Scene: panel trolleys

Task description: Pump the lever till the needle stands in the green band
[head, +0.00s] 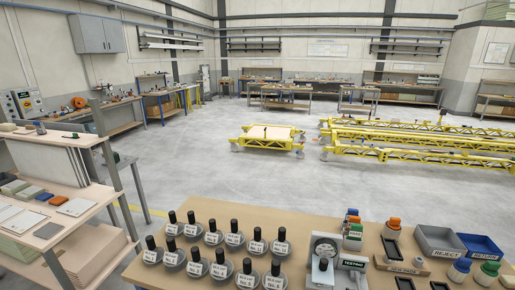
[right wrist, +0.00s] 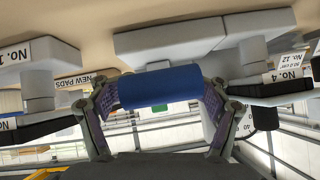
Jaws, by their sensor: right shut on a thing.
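The dial is too small to read the needle or a green band. A grey cup with a black knob (head: 322,266) stands in front of the dial. In the right wrist view my right gripper (right wrist: 160,90) is shut on a blue cylinder (right wrist: 160,82), which lies across between its two fingers. I cannot tell from this view whether it is the lever's grip. My left gripper is in no view.
Several labelled grey cups with black knobs (head: 235,231) fill the table's left part. Shelving (head: 60,235) is at left; open floor lies beyond.

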